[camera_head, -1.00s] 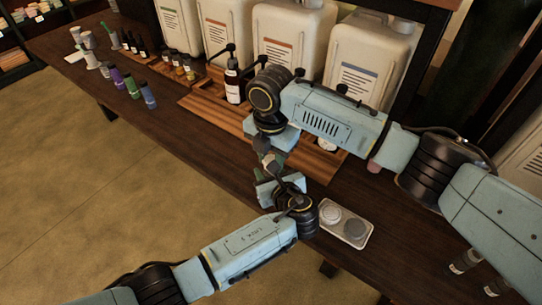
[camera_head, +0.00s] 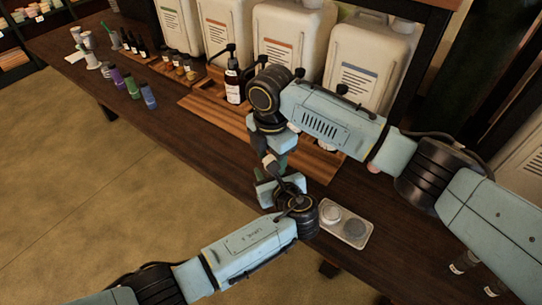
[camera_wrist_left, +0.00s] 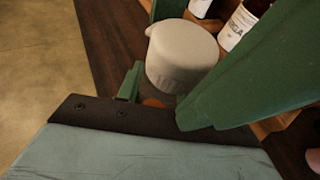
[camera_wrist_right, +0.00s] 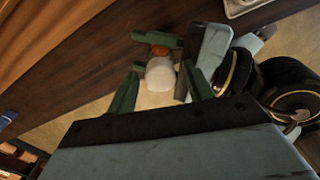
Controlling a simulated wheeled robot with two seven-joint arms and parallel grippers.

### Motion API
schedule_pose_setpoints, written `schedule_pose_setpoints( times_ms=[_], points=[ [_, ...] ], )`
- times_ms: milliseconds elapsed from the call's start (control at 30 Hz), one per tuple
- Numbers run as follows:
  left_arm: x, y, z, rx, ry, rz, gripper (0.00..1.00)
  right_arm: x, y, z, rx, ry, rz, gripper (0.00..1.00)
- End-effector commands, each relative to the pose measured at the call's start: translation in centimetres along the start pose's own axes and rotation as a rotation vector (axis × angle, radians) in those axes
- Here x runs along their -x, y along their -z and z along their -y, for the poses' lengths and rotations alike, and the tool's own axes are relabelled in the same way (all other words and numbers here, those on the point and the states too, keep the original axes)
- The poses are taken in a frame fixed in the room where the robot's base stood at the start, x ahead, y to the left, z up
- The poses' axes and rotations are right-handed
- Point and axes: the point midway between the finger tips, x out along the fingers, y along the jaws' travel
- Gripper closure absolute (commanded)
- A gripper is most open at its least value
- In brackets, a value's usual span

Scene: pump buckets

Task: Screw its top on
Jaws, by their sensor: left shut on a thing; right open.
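A pale grey-white top (camera_wrist_left: 182,58) with a small spout-like bump fills the middle of the left wrist view. A small reddish-amber piece of the bottle (camera_wrist_left: 152,102) shows below it; most of the bottle is hidden. My left gripper (camera_wrist_left: 160,103) is shut on the bottle. In the right wrist view the white top (camera_wrist_right: 160,75) lies between the green fingers of my right gripper (camera_wrist_right: 158,88), which is open around it. Whether the top is seated straight on the bottle I cannot tell. In the head view the two grippers meet at the table's front edge.
A small tray (camera_head: 368,232) with a white and a grey round piece stands right of my left gripper. A dark pump bottle (camera_head: 233,86) stands on a wooden rack behind. Large white canisters (camera_head: 285,45) line the back. Small coloured bottles (camera_head: 132,87) stand at left.

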Motion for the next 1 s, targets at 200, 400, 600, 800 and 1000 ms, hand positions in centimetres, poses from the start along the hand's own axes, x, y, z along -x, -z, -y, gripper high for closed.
schedule_pose_setpoints(
  times_ms=[200,400,600,800,1000],
  points=[
    [-0.1,0.0,-0.1,0.0,-0.002,0.0,1.0,2.1,-0.1,0.0,0.0,-0.001,0.001,0.47],
    [-0.1,0.0,-0.1,0.0,-0.002,0.0,1.0,4.3,0.0,0.0,0.0,0.0,0.0,0.47],
    [-0.1,0.0,-0.1,0.0,-0.002,0.0,1.0,4.4,0.0,0.0,0.0,0.002,0.0,0.47],
    [-0.1,0.0,-0.1,0.0,-0.001,0.0,1.0,4.7,0.0,0.0,0.05,0.0,0.0,0.5],
    [-0.1,0.0,-0.1,0.0,-0.001,0.0,1.0,6.2,0.0,0.0,0.302,0.0,-0.001,0.5]
  ],
)
